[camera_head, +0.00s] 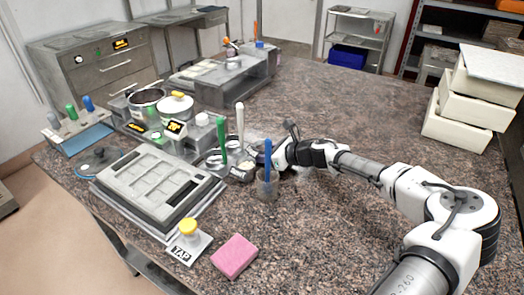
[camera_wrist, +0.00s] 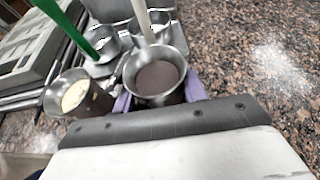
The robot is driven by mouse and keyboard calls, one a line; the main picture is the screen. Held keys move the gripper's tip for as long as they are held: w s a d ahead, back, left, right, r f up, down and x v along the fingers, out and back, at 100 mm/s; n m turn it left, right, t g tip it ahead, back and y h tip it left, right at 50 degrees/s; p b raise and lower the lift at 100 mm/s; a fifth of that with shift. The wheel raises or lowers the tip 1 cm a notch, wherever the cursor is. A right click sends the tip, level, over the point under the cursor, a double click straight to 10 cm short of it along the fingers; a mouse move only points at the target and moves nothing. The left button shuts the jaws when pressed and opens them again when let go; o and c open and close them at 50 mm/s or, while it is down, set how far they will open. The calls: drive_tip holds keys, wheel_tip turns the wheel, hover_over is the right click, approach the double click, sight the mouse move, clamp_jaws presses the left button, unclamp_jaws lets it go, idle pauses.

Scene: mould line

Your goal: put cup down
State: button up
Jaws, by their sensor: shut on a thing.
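In the wrist view, my gripper (camera_wrist: 158,98) has its purple fingers on both sides of a metal cup (camera_wrist: 177,95) with dark brown content. The cup looks upright. Whether its base touches anything below is hidden. A second metal cup (camera_wrist: 96,98) with cream-coloured content is just left of it, close to my left finger. In the head view, my gripper (camera_head: 280,157) is low over the worktop, right of the cup group. The held cup is hard to make out there.
Green-handled (camera_head: 222,135) and white-handled (camera_head: 240,122) tools stand in metal holders beyond the cups. A mould tray (camera_head: 160,190) lies left. The worktop (camera_head: 340,230) is clear at right.

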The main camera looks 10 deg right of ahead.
drive_tip(key=shift+f+b, duration=0.2)
drive_tip(key=shift+b, duration=0.1)
drive_tip(key=o, duration=1.1)
drive_tip(key=shift+r, duration=0.1)
drive_tip(key=shift+r, duration=0.1)
drive_tip(key=b+v, duration=0.3)
drive_tip(key=v, duration=0.8)
drive_tip(key=shift+s+b, duration=0.1)
drive_tip(key=shift+b, duration=0.2)
drive_tip(key=shift+s+d+r, duration=0.25)
drive_tip(key=shift+s+d, duration=0.05)
